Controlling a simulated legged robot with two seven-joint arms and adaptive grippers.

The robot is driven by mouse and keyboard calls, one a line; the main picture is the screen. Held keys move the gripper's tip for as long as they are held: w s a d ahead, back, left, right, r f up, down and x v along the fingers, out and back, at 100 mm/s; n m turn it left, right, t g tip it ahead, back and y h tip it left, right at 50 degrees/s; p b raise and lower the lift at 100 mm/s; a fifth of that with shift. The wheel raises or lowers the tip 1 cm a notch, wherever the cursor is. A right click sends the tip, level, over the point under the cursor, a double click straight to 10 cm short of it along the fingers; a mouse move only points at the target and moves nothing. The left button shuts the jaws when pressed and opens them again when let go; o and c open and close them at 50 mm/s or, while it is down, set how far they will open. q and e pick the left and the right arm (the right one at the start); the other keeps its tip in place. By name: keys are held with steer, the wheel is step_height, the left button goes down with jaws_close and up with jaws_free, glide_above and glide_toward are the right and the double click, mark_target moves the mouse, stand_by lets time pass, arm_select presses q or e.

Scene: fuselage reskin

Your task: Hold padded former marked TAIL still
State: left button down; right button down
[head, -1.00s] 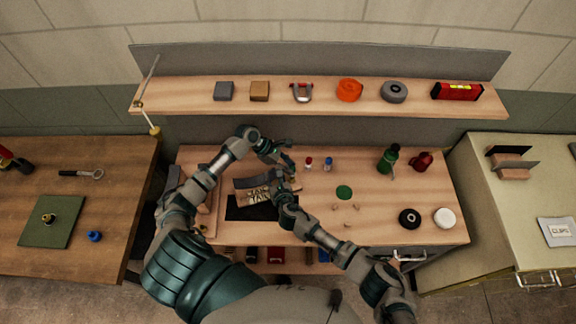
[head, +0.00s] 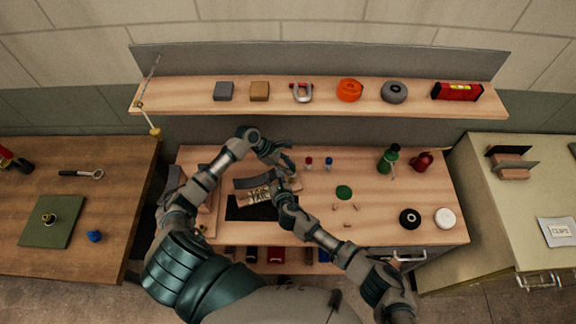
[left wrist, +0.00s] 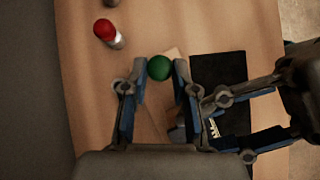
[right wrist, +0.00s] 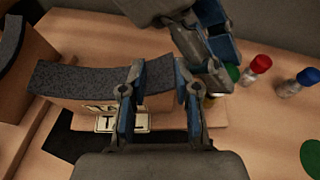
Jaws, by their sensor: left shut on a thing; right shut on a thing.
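The padded former (head: 256,182) is a wooden block with a curved dark grey pad on top. It sits at the dark mat on the middle bench, and the right wrist view shows its pad (right wrist: 85,80). A pale plate (right wrist: 122,123) with partly hidden lettering is on its front. My right gripper (right wrist: 160,75) is shut on the former's right end; it also shows in the head view (head: 289,187). My left gripper (left wrist: 159,80) is shut on a green-topped thing (left wrist: 159,67) beside that end. The lower part of this thing is mostly hidden.
The dark mat (head: 242,212) lies at the former's front. Another padded block (right wrist: 22,75) stands to its left. Red-capped (head: 308,163) and blue-capped (head: 328,164) bottles stand to the right, with a green disc (head: 344,192) and small wooden pieces (head: 357,207). A shelf (head: 320,97) runs behind.

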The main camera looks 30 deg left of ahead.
arm_select(q)
steer(key=shift+f, duration=0.35)
arm_select(e)
steer(key=shift+f, duration=0.1)
arm_select(q)
steer(key=c, duration=1.1)
jaws_free()
steer(key=shift+o, duration=1.4)
steer(key=shift+f, duration=0.1)
steer(key=shift+s, duration=0.1)
arm_select(e)
steer(key=shift+w+d+f, duration=0.1)
steer(key=shift+w+d, duration=0.1)
steer(key=shift+w, duration=0.05)
arm_select(q)
steer(key=s+a+r, duration=0.2)
steer(key=s+a, duration=0.1)
steer(key=a, duration=0.4)
steer(key=s+a+r, duration=0.2)
steer(key=a, duration=0.5)
steer(key=shift+s, duration=0.4)
arm_select(e)
steer(key=shift+s+a, duration=0.15)
steer(key=shift+s, duration=0.15)
steer(key=c, duration=1)
jaws_free()
steer(key=shift+o, duration=1.2)
steer(key=shift+a, duration=0.1)
